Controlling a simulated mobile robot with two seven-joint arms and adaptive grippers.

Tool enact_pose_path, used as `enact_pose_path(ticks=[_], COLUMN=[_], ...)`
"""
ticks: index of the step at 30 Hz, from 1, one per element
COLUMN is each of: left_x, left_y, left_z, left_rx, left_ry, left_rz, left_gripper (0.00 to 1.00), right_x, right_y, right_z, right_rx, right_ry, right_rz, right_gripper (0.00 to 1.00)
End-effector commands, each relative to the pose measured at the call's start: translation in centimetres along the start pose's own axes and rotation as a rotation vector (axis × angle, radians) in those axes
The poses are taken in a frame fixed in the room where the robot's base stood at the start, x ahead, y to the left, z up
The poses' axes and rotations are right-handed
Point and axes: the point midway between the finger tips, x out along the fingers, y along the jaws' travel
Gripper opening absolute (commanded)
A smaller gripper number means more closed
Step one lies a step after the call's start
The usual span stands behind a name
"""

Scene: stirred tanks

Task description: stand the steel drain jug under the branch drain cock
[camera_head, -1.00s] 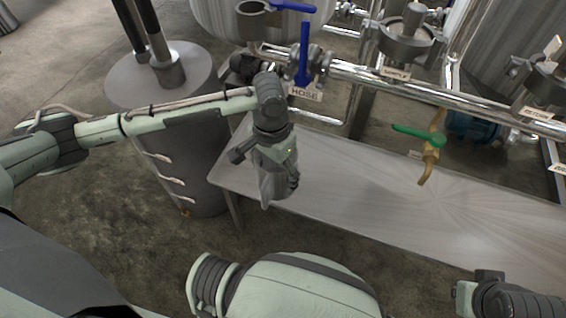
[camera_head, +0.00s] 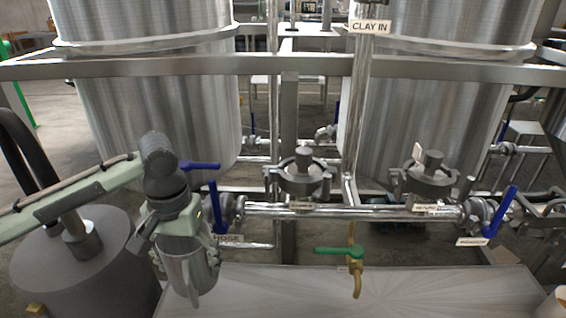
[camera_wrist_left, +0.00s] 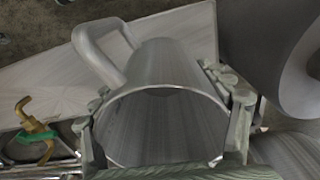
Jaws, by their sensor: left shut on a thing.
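The steel drain jug (camera_head: 190,268) is in my left gripper (camera_head: 186,250), left of centre in the head view. In the left wrist view the jug (camera_wrist_left: 160,110) shows its open mouth, with a finger on each side of its wall and its handle at the upper left. The jug hangs by the left end of the bench, to the left of the cock. The branch drain cock (camera_head: 355,262) has a brass body and a green lever, and its spout points down over the bench. It also shows in the left wrist view (camera_wrist_left: 38,130). My right gripper is not in view.
The steel bench top (camera_head: 400,292) below the cock is clear. A horizontal pipe (camera_head: 350,212) with blue-handled valves runs behind it, below two large tanks (camera_head: 150,110). A grey drum (camera_head: 85,265) stands at the left. A pale cup-like object (camera_head: 555,304) is at the right edge.

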Motion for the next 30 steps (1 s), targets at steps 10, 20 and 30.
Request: enact_pose_path(ticks=[10, 20, 30], left_x=[-4.3, -4.1, 0.9], left_y=[-0.6, -0.4, -0.1], left_z=[-1.8, -1.7, -0.8], left_rx=[-0.076, -0.074, -0.074], left_ry=[0.003, -0.002, -0.011], left_rz=[0.007, 0.012, 0.017], left_gripper=[0.31, 0.31, 0.31], right_x=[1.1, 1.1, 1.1], right_y=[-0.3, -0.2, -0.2], right_z=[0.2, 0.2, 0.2], right_rx=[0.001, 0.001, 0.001], right_ry=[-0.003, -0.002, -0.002], right_rz=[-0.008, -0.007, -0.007], right_gripper=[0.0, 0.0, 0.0])
